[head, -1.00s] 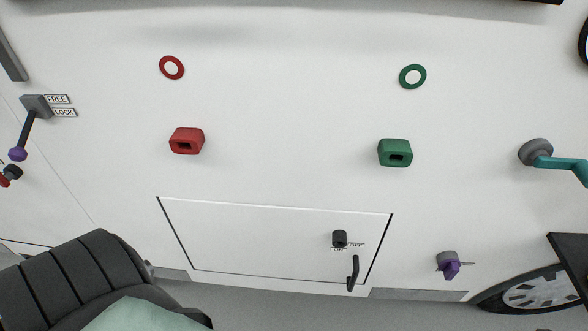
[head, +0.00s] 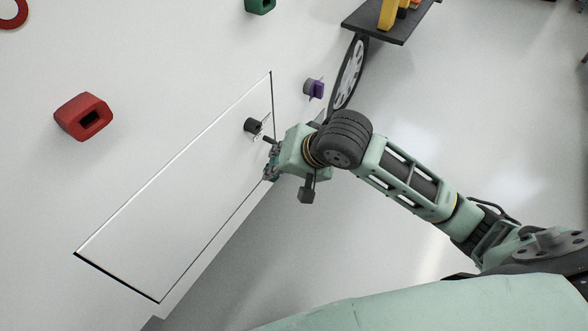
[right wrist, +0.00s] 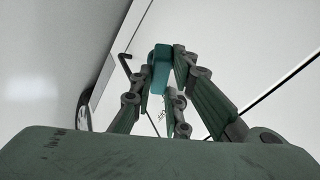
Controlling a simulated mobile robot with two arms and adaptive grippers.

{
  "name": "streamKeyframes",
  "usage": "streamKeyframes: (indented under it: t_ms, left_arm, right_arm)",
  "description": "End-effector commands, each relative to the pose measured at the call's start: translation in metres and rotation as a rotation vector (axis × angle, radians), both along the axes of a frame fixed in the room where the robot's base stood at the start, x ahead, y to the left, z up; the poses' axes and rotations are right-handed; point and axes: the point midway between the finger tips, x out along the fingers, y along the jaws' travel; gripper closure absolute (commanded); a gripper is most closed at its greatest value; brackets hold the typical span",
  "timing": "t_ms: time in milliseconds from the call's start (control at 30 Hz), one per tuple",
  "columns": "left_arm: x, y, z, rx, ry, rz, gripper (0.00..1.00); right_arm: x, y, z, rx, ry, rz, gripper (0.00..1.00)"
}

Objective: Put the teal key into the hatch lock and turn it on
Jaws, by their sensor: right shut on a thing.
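The teal key (right wrist: 160,70) is between the fingers of my right gripper (right wrist: 162,85) in the right wrist view, and the gripper is shut on it. In the head view my right gripper (head: 271,164) is at the right edge of the hatch (head: 185,205), just below the black hatch lock (head: 252,125). The key is mostly hidden by the gripper there. The key looks apart from the lock in the head view; the lock cannot be made out in the wrist view. My left gripper is not in view.
A black bent handle (right wrist: 125,64) shows beside the key in the wrist view. A purple knob (head: 315,88) sticks out right of the lock. A red socket (head: 84,117) and a green one (head: 260,5) are on the wall.

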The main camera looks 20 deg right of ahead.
Motion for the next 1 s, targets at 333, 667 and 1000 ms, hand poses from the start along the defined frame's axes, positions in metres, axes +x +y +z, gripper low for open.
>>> streamKeyframes:
  t_ms: [333, 667, 1000]
  left_arm:
    - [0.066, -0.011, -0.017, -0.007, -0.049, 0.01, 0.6]
    - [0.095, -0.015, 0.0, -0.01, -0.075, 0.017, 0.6]
    - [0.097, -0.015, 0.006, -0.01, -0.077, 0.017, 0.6]
  right_arm:
    - [0.043, -0.023, -0.036, 0.579, -0.359, -0.355, 1.0]
    - [0.049, -0.069, -0.041, 0.812, -0.608, -0.472, 1.0]
    - [0.048, -0.074, -0.037, 0.83, -0.631, -0.478, 1.0]
